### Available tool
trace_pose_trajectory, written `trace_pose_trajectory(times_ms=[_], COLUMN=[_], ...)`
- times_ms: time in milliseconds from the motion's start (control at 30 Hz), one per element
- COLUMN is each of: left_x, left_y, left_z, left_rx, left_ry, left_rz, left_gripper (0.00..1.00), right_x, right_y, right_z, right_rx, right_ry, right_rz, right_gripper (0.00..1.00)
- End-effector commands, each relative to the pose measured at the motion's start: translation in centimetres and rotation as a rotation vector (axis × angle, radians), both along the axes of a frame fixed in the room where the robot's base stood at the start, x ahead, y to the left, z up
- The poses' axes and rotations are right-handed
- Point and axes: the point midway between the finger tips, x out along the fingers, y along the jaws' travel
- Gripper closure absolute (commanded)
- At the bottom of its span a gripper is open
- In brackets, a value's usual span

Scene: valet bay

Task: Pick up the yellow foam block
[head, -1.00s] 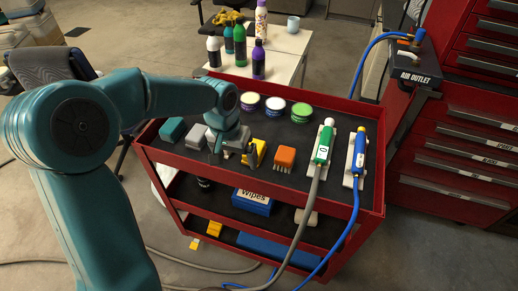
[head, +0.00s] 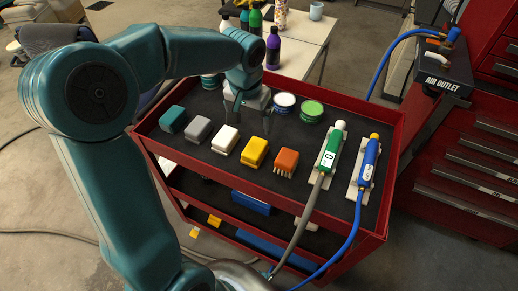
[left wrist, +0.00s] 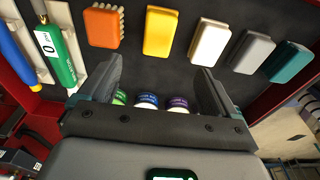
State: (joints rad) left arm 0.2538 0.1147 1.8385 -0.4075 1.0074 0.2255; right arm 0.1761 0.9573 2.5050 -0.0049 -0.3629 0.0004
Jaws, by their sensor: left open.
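The yellow foam block (head: 255,152) lies on the dark top tray of the red cart, between a white block and an orange brush. It also shows in the left wrist view (left wrist: 160,31), upper middle, beyond the fingertips. My left gripper (head: 251,115) is open and empty above the tray, behind the yellow block in the head view and apart from it. In the left wrist view its two fingers (left wrist: 158,82) are spread wide with nothing between them but tray and round tins behind. My right gripper is in neither view.
A white block (head: 226,139), grey block (head: 198,129), teal block (head: 173,119) and orange brush (head: 287,162) share the row. Green (head: 326,156) and blue (head: 367,163) hose tools lie right. Tins (head: 311,111) stand behind. The tray has a raised red rim (head: 250,184).

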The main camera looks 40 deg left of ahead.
Motion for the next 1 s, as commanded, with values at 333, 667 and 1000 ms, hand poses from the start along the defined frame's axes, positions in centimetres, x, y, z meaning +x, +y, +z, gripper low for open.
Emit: trace_pose_trajectory(times_ms=[333,667,1000], left_x=[0.6,1.4,1.9], left_y=[0.1,-0.1,0.0], left_z=[-7.5,-11.1,-13.5], left_rx=[-0.001,-0.002,-0.001], left_ry=[0.004,0.006,0.0], left_rz=[-0.002,-0.005,-0.004], left_gripper=[0.08,0.08,0.08], right_x=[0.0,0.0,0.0], right_y=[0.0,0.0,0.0], right_z=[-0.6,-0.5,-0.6], right_rx=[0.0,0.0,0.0], right_ry=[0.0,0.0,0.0], right_rz=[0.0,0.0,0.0], right_gripper=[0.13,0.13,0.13])
